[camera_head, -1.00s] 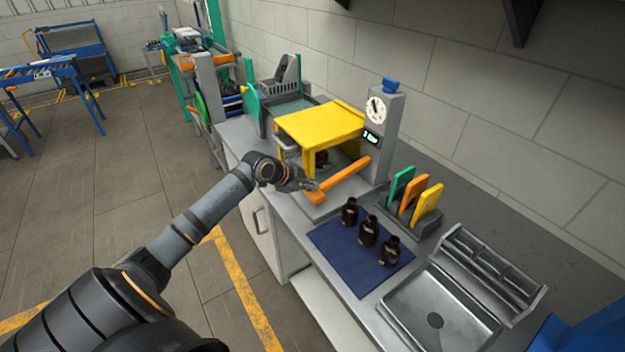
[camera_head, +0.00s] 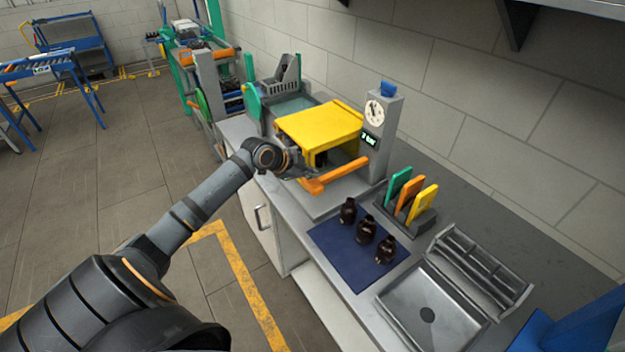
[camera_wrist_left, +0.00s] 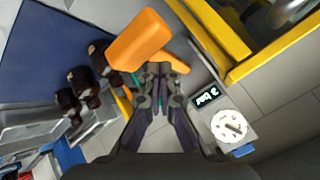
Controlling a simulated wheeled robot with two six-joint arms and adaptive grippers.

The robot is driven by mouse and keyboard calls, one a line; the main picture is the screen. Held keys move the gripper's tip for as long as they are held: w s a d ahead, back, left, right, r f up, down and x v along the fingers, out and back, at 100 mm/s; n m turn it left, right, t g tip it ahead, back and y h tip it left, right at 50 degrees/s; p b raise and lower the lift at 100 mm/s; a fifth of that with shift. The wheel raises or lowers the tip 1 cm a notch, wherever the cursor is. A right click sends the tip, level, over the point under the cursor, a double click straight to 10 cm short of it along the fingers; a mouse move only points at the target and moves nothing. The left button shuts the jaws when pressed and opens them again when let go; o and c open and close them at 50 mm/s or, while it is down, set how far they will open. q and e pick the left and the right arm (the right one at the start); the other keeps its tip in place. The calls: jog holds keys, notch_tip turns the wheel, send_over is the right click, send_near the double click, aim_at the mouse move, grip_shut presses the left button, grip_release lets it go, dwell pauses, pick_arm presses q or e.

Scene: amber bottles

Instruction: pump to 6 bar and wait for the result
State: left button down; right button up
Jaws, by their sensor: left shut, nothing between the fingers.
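The test station has a yellow guard (camera_head: 318,124) over its chamber, where a dark bottle (camera_head: 322,158) partly shows. An orange pump lever (camera_head: 340,175) sticks out at its front. My left gripper (camera_head: 298,172) is at the lever's outer end, shut and empty. In the left wrist view the shut fingertips (camera_wrist_left: 160,70) are close by the orange lever (camera_wrist_left: 138,40); I cannot tell whether they touch. My right gripper is out of view.
Three dark bottles (camera_head: 365,229) stand on a blue mat (camera_head: 335,245). Behind them a rack holds green, orange and yellow plates (camera_head: 407,196). A metal tray (camera_head: 432,303) lies at the bench's right. Open floor (camera_head: 120,190) is on the left.

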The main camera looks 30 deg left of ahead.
pick_arm(q)
notch_tip(320, 180, up, 5)
jog(key=p, duration=0.4)
dwell(0.5)
dwell(0.4)
